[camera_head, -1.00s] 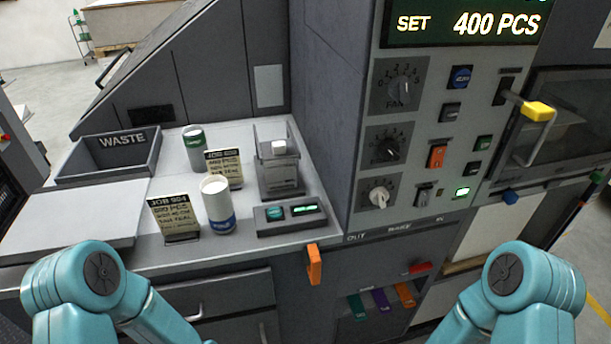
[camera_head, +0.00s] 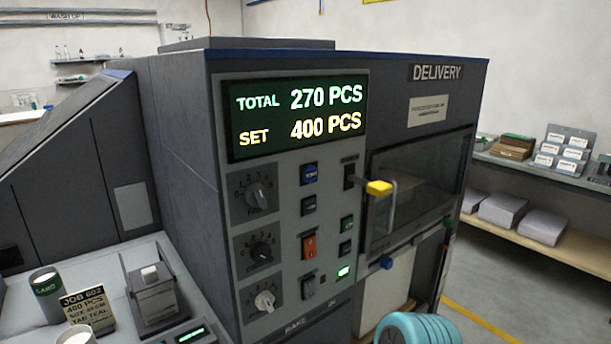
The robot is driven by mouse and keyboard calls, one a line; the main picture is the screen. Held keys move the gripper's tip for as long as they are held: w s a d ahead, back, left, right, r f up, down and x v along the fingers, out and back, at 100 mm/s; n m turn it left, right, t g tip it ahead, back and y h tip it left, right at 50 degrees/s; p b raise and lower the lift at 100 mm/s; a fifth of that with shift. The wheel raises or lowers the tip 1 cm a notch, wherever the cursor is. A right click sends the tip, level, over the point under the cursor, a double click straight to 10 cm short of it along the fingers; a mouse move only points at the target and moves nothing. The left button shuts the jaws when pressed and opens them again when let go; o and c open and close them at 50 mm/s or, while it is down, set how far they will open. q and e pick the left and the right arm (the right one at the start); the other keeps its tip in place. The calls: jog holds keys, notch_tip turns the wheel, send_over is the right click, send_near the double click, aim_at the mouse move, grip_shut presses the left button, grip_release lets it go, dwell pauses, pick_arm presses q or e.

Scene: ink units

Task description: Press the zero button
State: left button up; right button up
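The machine's control panel (camera_head: 290,215) stands upright in the middle of the view. A blue button (camera_head: 309,173) with small white lettering is near its top, under the display; I cannot read the lettering for sure. Other buttons are below it: a dark one (camera_head: 308,206), an orange switch (camera_head: 309,245), a green one (camera_head: 347,224) and a lit green one (camera_head: 343,272). The display (camera_head: 297,115) reads TOTAL 270 PCS and SET 400 PCS. Neither gripper shows; only a teal part of my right arm is at the bottom edge.
A yellow-tipped lever (camera_head: 379,188) sticks out right of the buttons. Three dials (camera_head: 262,250) line the panel's left side. A counter with a can (camera_head: 46,292) and a JOB 602 card (camera_head: 88,309) is at lower left. The space before the panel looks clear.

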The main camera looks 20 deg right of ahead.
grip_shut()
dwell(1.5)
